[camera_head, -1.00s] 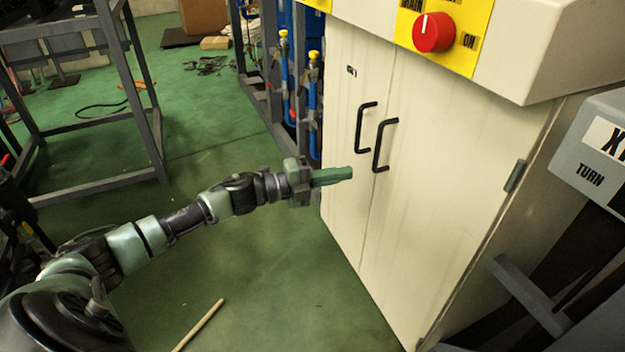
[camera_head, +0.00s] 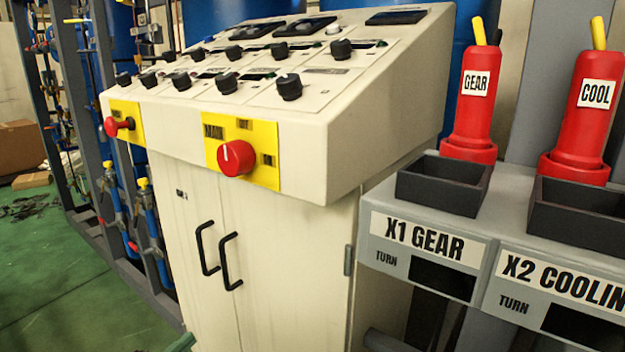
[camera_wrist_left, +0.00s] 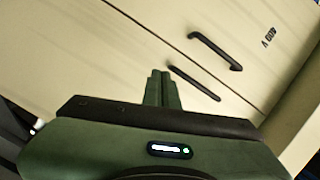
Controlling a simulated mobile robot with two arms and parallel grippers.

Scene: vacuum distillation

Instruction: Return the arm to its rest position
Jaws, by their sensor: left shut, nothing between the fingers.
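My left gripper (camera_wrist_left: 161,78) is shut and empty in the left wrist view, its two green fingers together. It points toward the cream cabinet doors, near the black door handles (camera_wrist_left: 215,52). In the head view only a green tip of the left gripper (camera_head: 182,343) shows at the bottom edge, low in front of the cabinet (camera_head: 295,265). The rest of my left arm is out of that view. My right gripper is not in view.
A control panel with black knobs and a red MAIN switch (camera_head: 237,158) tops the cabinet. Grey X1 GEAR and X2 COOLING boxes (camera_head: 380,230) with red holders stand at right. Blue pipes (camera_head: 153,235) are at left. Green floor (camera_head: 60,290) is open at lower left.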

